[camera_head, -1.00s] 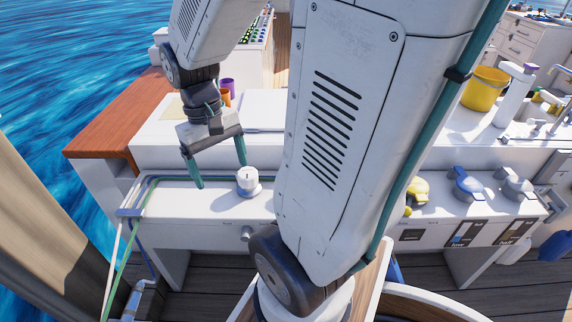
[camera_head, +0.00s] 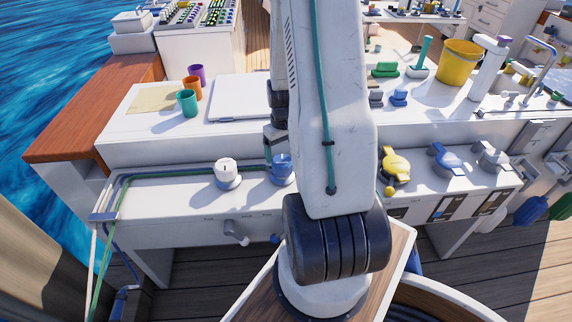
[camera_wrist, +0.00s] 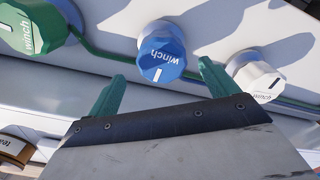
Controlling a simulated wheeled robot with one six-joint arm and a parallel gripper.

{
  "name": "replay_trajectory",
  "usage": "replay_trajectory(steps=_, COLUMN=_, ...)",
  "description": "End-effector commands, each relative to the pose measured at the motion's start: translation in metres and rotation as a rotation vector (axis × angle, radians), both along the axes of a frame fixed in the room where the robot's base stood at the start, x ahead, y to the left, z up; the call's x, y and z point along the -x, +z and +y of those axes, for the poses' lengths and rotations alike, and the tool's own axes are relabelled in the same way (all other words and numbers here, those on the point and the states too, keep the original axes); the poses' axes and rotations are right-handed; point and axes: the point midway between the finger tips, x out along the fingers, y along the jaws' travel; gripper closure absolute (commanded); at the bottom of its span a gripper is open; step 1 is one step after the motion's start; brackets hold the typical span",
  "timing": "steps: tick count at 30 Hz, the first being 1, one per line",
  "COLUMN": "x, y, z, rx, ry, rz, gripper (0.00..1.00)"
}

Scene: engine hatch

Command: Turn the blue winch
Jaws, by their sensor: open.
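The blue winch (camera_wrist: 161,58) is a round knob with a white mark and the word "winch" on its face. It sits between the green fingers of my gripper (camera_wrist: 162,71) in the wrist view, just beyond the tips. My gripper is open, with nothing held. A white winch (camera_wrist: 260,80) is to the right and a green winch (camera_wrist: 30,28) to the left in that view. In the head view the blue winch (camera_head: 282,169) is partly covered by my arm, to the right of the white winch (camera_head: 227,173). My fingers are mostly hidden there.
Yellow (camera_head: 395,165), blue (camera_head: 445,158) and grey (camera_head: 491,157) controls sit along the counter to the right. Green, orange and purple cups (camera_head: 187,103) stand on the counter behind. A yellow bucket (camera_head: 461,62) is at the back right. Hoses (camera_head: 112,205) run along the left edge.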

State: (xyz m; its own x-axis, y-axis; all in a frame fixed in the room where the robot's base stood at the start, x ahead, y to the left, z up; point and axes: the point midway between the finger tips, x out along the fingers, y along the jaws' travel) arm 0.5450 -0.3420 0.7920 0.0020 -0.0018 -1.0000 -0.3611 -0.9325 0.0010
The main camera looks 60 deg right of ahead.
Motion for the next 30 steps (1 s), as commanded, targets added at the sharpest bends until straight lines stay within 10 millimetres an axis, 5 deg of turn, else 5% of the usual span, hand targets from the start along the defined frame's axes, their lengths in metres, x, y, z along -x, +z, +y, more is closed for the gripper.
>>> replay_trajectory(steps=12, x=0.0, y=-0.059, z=0.002, rx=-0.003, ry=0.0, rz=0.003, gripper=0.14)
replay_trajectory(steps=23, x=0.0, y=-0.065, z=0.001, rx=-0.002, ry=-0.002, rz=0.002, gripper=0.14)
replay_trajectory(steps=28, x=0.001, y=-0.065, z=0.0, rx=-0.002, ry=-0.002, rz=0.002, gripper=0.58)
replay_trajectory(steps=30, x=0.001, y=-0.065, z=0.0, rx=-0.002, ry=-0.002, rz=0.002, gripper=0.59)
